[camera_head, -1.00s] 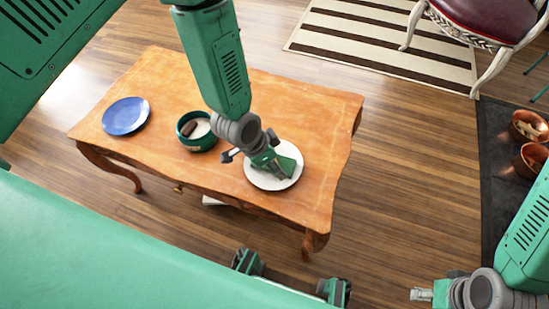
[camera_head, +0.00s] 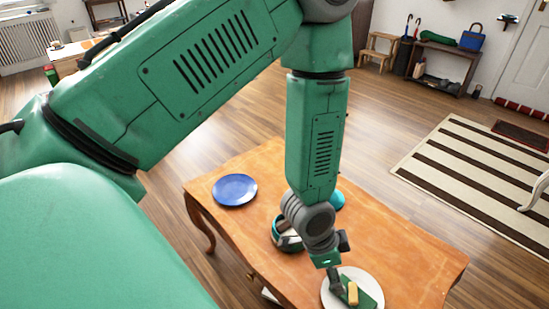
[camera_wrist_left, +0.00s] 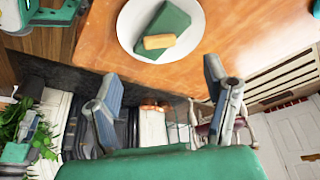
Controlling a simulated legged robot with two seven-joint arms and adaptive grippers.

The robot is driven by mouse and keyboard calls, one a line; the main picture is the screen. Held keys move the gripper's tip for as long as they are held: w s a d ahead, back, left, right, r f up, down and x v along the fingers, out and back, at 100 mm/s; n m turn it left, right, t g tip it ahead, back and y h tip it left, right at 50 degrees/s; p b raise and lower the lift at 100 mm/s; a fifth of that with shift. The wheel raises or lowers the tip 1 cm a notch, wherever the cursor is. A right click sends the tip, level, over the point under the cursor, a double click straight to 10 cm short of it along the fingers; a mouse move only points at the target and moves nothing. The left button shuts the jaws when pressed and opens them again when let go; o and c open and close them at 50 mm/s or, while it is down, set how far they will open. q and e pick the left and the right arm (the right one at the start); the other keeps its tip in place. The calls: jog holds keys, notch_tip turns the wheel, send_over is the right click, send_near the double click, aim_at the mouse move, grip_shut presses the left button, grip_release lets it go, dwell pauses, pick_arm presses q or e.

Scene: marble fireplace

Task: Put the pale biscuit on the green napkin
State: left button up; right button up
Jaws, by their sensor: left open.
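The pale biscuit (camera_head: 353,294) lies on the green napkin (camera_head: 368,293), which is on a white plate (camera_head: 379,281) on the wooden table. In the left wrist view, the biscuit (camera_wrist_left: 158,42) rests near one edge of the napkin (camera_wrist_left: 170,22), inside the plate rim (camera_wrist_left: 127,27). My left gripper (camera_head: 338,277) is just beside the biscuit in the head view, partly hidden by its own wrist. In the wrist view my left gripper (camera_wrist_left: 162,76) has its fingers wide apart with nothing between them.
On the table (camera_head: 405,255) are a blue plate (camera_head: 234,190), a green bowl (camera_head: 281,240) partly behind my arm, and a blue-green object (camera_head: 338,200) mostly hidden by the arm. The table's right part is clear. A striped rug (camera_head: 470,175) lies beyond.

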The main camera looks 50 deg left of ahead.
pick_arm(q)
jog(key=s+a+f+n+g+y, duration=0.1)
jog(key=s+a+f+n, duration=0.2)
jog(key=s, duration=0.6)
jog(key=s+a+f+n+g+y, duration=0.1)
jog(key=s+a+f+n+y, duration=0.1)
jog(key=s+a+f+n, duration=0.2)
jog(key=s+a+n, duration=0.1)
jog(key=s+a, duration=0.2)
jog(key=s, duration=0.1)
jog(key=shift+s+a+g, duration=0.25)
jog(key=shift+s+g, duration=0.05)
jog(key=shift+s, duration=0.05)
